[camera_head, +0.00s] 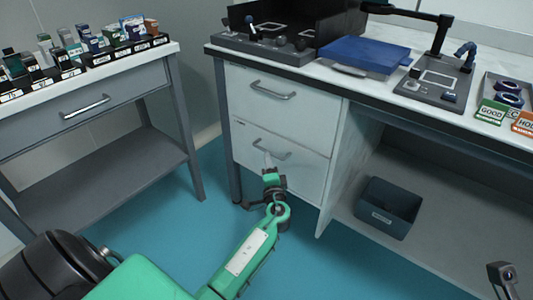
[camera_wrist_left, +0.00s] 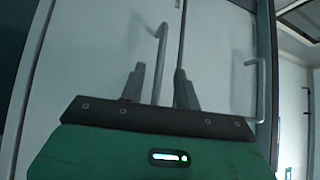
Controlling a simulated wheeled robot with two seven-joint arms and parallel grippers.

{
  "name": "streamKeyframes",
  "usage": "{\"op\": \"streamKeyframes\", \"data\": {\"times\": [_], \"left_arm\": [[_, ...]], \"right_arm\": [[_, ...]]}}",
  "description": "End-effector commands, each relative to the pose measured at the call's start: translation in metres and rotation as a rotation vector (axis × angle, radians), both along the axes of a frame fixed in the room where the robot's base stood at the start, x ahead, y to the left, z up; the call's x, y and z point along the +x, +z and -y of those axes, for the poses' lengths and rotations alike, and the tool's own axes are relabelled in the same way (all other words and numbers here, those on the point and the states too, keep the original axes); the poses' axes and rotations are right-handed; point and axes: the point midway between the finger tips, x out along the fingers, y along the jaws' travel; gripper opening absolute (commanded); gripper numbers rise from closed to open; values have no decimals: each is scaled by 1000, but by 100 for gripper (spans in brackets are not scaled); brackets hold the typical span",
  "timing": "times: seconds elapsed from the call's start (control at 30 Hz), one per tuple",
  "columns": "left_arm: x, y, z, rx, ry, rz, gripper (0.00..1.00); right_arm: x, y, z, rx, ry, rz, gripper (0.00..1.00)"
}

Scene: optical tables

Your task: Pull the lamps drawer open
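A white two-drawer cabinet stands under the right-hand bench. Its upper drawer (camera_head: 300,112) and lower drawer (camera_head: 303,170) both look shut, each with a bar handle. I cannot read which is the lamps drawer. My left gripper (camera_head: 268,163) is at the lower drawer's handle (camera_head: 284,156). In the left wrist view the fingers of my left gripper (camera_wrist_left: 160,88) are apart, with the lower handle (camera_wrist_left: 161,45) between them and small gaps either side. The upper handle (camera_wrist_left: 260,92) is to the right there.
A side table (camera_head: 85,84) with a drawer and several small boxes stands left. The bench top (camera_head: 395,62) holds a blue case (camera_head: 362,54) and instruments. A dark bin (camera_head: 388,208) sits on the shelf below. Teal floor (camera_head: 340,270) is clear before the drawers.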

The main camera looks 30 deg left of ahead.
Motion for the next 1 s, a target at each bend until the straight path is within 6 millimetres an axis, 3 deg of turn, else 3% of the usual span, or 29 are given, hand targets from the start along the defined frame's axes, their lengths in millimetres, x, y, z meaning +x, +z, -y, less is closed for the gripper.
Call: {"op": "streamKeyframes", "data": {"times": [0.1,0.3,0.7,0.73,0.9,1.0], "left_arm": [[19,3,-16,1,0,2,32],[38,6,-33,0,-1,0,32],[44,8,-38,0,-1,-1,32],[44,8,-38,0,-1,-1,30],[44,8,-38,-1,-1,0,0],[44,8,-38,-1,-1,0,0]], "right_arm": [[0,0,-2,1,9,12,36],[0,2,-6,0,19,19,36],[-1,4,-6,1,22,24,36],[-1,4,-6,1,22,24,36],[-1,4,-6,1,22,24,36],[-1,4,-6,1,22,24,36]]}}
